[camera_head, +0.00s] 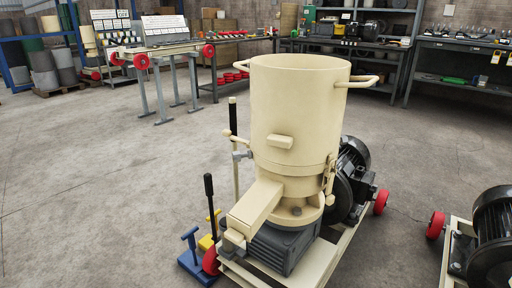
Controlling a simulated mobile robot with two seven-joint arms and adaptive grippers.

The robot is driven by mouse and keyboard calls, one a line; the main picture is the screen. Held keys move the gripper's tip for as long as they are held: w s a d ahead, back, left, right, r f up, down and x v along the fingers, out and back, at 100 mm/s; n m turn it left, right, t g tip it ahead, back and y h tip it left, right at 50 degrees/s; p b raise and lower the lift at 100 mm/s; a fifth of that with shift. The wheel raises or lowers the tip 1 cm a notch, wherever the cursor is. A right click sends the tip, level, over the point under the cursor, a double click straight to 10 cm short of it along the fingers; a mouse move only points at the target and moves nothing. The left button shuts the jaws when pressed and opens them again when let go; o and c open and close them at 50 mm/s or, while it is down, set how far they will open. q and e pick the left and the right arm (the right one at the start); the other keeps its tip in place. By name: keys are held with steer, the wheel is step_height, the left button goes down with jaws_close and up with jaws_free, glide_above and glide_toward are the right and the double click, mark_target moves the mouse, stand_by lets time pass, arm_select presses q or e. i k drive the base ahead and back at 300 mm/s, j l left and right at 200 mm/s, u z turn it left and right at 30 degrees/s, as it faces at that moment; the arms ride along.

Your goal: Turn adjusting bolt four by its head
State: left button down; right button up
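A cream pellet mill (295,110) stands in the middle of the view, with an open round hopper on top and a sloping outlet chute (255,208) at the lower left. A grey bolt-like fitting (242,155) sticks out from its left side. Small cream fittings (329,185) sit on its right side. I cannot tell which of these, if any, is adjusting bolt four; other bolts may be hidden behind the body. Neither of my grippers is in view.
A black motor (352,180) stands right behind the mill on a wheeled cream frame (325,258). A second motor (492,235) is at the right edge. Upright black-handled levers (209,200) and a blue tool stand (192,262) are at the left.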

mark_target(236, 156)
steer(key=i+j+z, duration=0.1)
steer(key=z, duration=0.35)
steer(key=j+z, duration=0.25)
steer(key=z, duration=0.25)
steer(key=i+j+z, duration=0.1)
steer(key=j+z, duration=0.15)
steer(key=j, duration=0.3)
steer(key=j+z, duration=0.25)
steer(key=j, duration=0.3)
steer(key=k+j+z, duration=0.1)
steer(key=j+z, duration=0.15)
steer(key=j, duration=1.75)
steer(key=k+j, duration=0.15)
steer(key=j, duration=1.5)
steer(key=k+z, duration=0.05)
